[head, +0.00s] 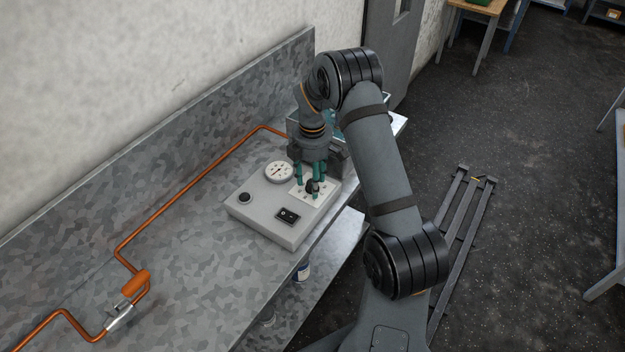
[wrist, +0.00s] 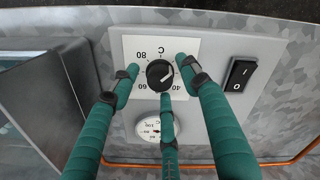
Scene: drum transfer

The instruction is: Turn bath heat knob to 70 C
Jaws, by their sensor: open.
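The heat knob (wrist: 160,74) is black and round, on a white dial plate (wrist: 135,45) marked 80, 60 and 40 with a C. A pale pointer line shows on the knob, but I cannot read its setting exactly. My gripper (wrist: 160,80) has three teal fingers spread around the knob, with visible gaps, so it is open. In the head view my gripper (head: 312,180) points down over the control box (head: 262,208), and the knob (head: 312,187) is partly hidden between the fingers.
A round gauge (head: 278,173), a black rocker switch (head: 287,215) and a dark round button (head: 245,198) are on the same box. A copper pipe (head: 185,192) with an orange-handled valve (head: 135,283) runs along the metal bench (head: 185,255). The bench's left part is mostly clear.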

